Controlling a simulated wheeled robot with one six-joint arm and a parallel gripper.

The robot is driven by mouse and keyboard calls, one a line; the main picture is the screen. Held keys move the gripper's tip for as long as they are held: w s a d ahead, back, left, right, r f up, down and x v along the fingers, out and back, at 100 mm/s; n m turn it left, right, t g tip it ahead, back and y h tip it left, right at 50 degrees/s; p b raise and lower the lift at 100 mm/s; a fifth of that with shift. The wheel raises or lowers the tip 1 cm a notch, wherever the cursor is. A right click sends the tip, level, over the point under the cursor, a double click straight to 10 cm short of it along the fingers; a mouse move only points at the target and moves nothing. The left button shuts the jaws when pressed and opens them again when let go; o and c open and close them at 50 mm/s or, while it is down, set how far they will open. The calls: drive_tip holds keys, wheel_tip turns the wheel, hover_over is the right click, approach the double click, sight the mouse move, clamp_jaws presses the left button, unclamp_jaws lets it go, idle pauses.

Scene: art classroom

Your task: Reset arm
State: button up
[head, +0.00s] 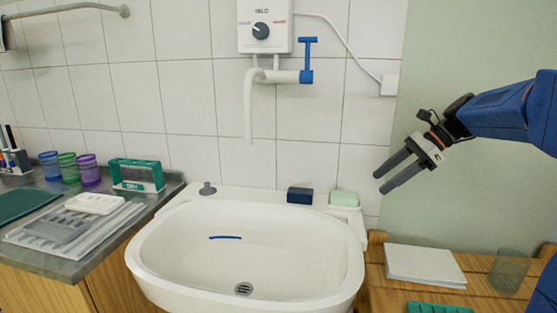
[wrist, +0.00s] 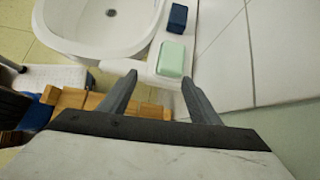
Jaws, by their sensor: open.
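My arm (head: 500,112) is blue and reaches in from the right edge in the head view. My gripper (head: 382,182) has dark grey fingers that point down and left. It is in the air to the right of the sink, above and in front of the wall. The fingers are apart with nothing between them. In the wrist view my gripper (wrist: 158,92) also shows spread fingers. A pale green soap bar (wrist: 172,58) appears beyond and between the fingertips there, not held.
A white sink (head: 140,262) holds a thin blue object (head: 225,238). A dark blue block (head: 300,196) and the green soap sit on its back rim. A blue-handled tap (head: 306,76) hangs above. A wooden stand (head: 375,270) bears white sheets (head: 424,264) and a translucent cup (head: 508,271).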

drive_tip(key=s+a+f+n+h, duration=0.2)
drive_tip(key=s+f+n, duration=0.15)
drive_tip(key=s, duration=0.55)
drive_tip(key=s+a+f+n+h, duration=0.25)
drive_tip(key=s+n, duration=0.25)
drive_tip(key=s, duration=0.3)
drive_tip(key=s+d+f+n+t+h, duration=0.1)
drive_tip(key=s+f+n+h, duration=0.1)
drive_tip(key=s+f+n, duration=0.3)
drive_tip(key=s+d+f+n+t+h, duration=0.2)
drive_tip(key=s+f+n, duration=0.3)
drive_tip(key=s, duration=0.4)
drive_tip(key=shift+d+f+n, duration=0.3)
drive_tip(key=shift+f+n, duration=0.05)
drive_tip(key=shift+f, duration=0.2)
